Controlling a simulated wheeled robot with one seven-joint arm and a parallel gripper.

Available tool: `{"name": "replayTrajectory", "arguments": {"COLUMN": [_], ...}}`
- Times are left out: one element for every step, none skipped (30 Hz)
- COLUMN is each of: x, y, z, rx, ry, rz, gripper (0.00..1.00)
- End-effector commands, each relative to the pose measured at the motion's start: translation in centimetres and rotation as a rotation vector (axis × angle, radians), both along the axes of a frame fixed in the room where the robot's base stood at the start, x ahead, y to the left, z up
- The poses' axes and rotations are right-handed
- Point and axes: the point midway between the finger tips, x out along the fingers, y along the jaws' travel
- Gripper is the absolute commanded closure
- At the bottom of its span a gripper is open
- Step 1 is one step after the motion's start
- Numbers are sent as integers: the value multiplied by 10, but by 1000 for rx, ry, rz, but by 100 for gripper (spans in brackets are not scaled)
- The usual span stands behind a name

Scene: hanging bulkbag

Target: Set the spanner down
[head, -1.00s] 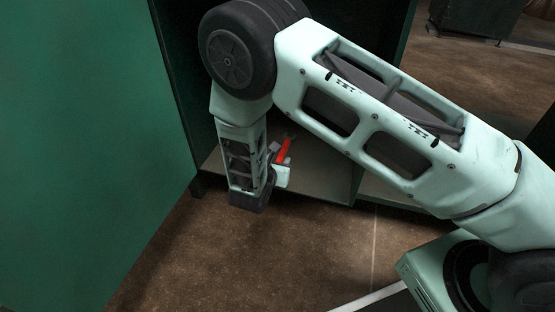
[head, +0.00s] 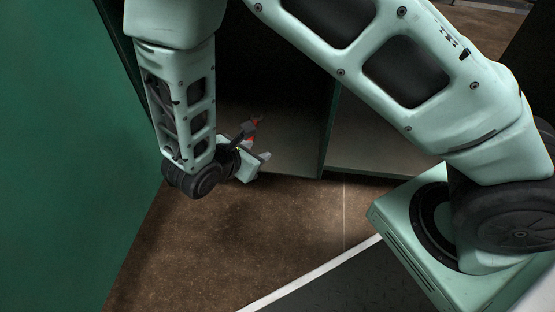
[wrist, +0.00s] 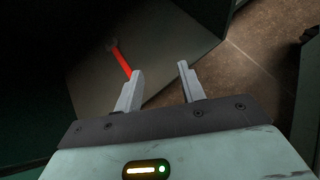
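The spanner has a red handle (wrist: 121,62) and a dark grey head, and in the wrist view it lies beyond the left finger, over the cabinet's grey floor panel. Its near end meets or passes behind that fingertip; I cannot tell if they touch. My gripper (wrist: 160,68) is open, with a clear gap between its two pale fingers and nothing between them. In the head view the spanner (head: 250,140) shows as a small red and dark piece beside my gripper (head: 258,150), partly hidden by it.
The green cabinet's floor panel (head: 290,153) is bare to the right of the spanner, up to an upright divider (head: 327,130). A large green panel (head: 70,130) stands close on the left. Brown floor (head: 240,225) lies in front, with a white line.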

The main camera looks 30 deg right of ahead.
Motion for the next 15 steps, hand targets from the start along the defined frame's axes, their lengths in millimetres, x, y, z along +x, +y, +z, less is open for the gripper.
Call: {"name": "replayTrajectory", "arguments": {"x": [-13, -23, -36, -45, -55, -68, -78, -88, -100, -109, -118, -130, -138, -145, -155], "y": [-5, -7, -9, -10, -11, -11, -11, -10, -8, -7, -5, -3, -1, 2, 4], "z": [21, 30, 42, 50, 59, 70, 78, 86, 96, 104, 111, 121, 127, 134, 142], "rx": [77, 119, 178, 220, 265, 325, 369, 414, 476, 520, 567, 629, 675, 718, 775], "ry": [3, 8, 13, 18, 21, 23, 24, 25, 24, 22, 20, 15, 10, 5, -3], "rz": [-104, -164, -242, -300, -358, -431, -485, -539, -610, -662, -712, -780, -828, -873, -932], "gripper": [60, 60, 60, 60, 60, 60, 60, 60, 60, 60, 60, 60, 60, 60, 60]}}
